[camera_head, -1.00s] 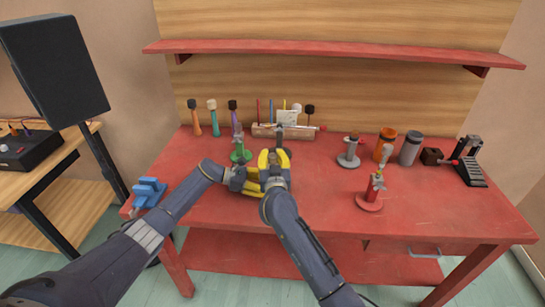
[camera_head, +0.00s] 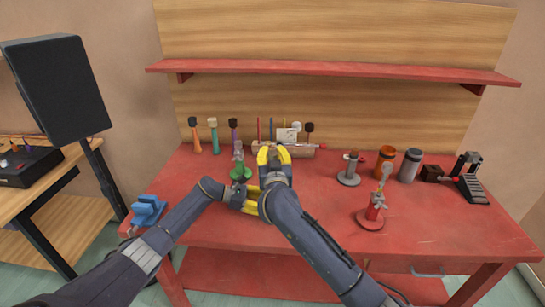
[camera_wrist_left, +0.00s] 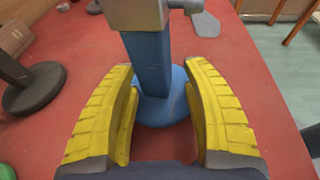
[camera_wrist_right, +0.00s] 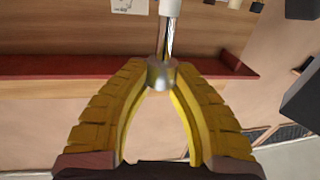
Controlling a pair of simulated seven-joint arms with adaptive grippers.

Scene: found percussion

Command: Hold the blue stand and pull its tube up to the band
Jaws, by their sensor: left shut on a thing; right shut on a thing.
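The blue stand shows in the left wrist view as a square blue post (camera_wrist_left: 150,62) on a round blue base (camera_wrist_left: 163,105), with a grey clamp head (camera_wrist_left: 140,14) on top. My left gripper (camera_wrist_left: 158,75) is shut on the post; it also shows in the head view (camera_head: 254,200). My right gripper (camera_head: 272,154) is higher up, shut on a metal collar (camera_wrist_right: 161,75) in the right wrist view. A shiny rod (camera_wrist_right: 169,38) and a white sleeve (camera_wrist_right: 170,8) extend from this collar. My grippers hide the stand in the head view. I cannot make out the band.
A green stand (camera_head: 240,171) is close at the left. A grey stand (camera_head: 349,173) and a red stand (camera_head: 371,217) are to the right. A blue clamp (camera_head: 148,212) is at the left edge.

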